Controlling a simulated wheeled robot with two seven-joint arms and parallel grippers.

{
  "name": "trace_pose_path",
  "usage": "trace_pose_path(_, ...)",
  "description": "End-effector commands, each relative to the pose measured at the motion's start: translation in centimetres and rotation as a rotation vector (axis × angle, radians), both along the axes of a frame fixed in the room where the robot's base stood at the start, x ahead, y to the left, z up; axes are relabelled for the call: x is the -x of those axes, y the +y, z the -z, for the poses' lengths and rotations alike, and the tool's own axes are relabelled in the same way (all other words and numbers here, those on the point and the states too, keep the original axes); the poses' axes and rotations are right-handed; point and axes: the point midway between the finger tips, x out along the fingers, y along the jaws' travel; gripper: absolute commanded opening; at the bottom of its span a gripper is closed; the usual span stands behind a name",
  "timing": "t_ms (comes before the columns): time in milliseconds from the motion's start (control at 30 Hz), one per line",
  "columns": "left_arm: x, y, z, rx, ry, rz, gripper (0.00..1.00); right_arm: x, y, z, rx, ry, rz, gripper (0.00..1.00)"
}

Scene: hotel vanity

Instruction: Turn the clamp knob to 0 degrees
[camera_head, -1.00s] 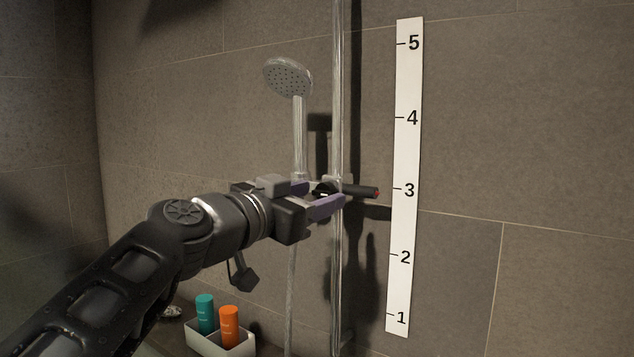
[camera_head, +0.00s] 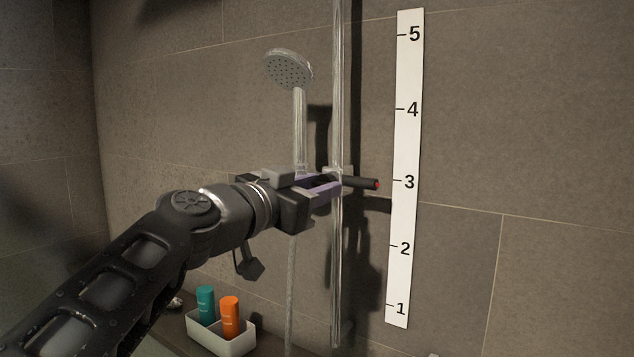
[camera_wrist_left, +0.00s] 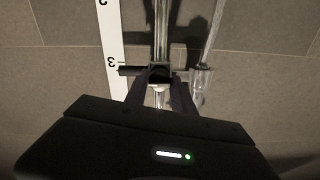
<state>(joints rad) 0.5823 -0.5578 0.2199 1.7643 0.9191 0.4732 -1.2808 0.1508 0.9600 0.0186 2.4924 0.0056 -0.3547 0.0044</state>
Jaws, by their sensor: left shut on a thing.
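The clamp knob (camera_wrist_left: 160,75) is a dark piece on the front of the clamp, which sits on the vertical shower rail (camera_head: 338,270) at the height of the scale's 3 mark. A black lever (camera_head: 362,183) with a red tip points right from the clamp, roughly level. My left gripper (camera_head: 326,187) has its two purple fingers at the clamp, shut on the knob, which they mostly hide in the head view. In the left wrist view the fingers (camera_wrist_left: 160,92) stand on either side of the knob. The knob's angle mark is not visible. My right gripper is out of view.
The hand shower (camera_head: 289,70) hangs in its holder left of the rail. A white numbered scale strip (camera_head: 405,145) is on the tiled wall at right. Below, a white tray (camera_head: 236,347) holds a teal bottle (camera_head: 206,305) and an orange bottle (camera_head: 229,317).

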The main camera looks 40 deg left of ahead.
Motion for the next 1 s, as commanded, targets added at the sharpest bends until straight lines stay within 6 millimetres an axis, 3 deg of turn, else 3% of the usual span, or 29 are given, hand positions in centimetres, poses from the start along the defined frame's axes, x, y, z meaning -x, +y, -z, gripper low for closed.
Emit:
trace_pose_path(567,0.02,0.00,0.00,0.060,-0.002,-0.001,0.00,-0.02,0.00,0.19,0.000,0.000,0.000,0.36)
trace_pose_path(1000,0.01,-0.14,-0.02,0.364,-0.011,0.000,0.00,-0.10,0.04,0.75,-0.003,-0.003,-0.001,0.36)
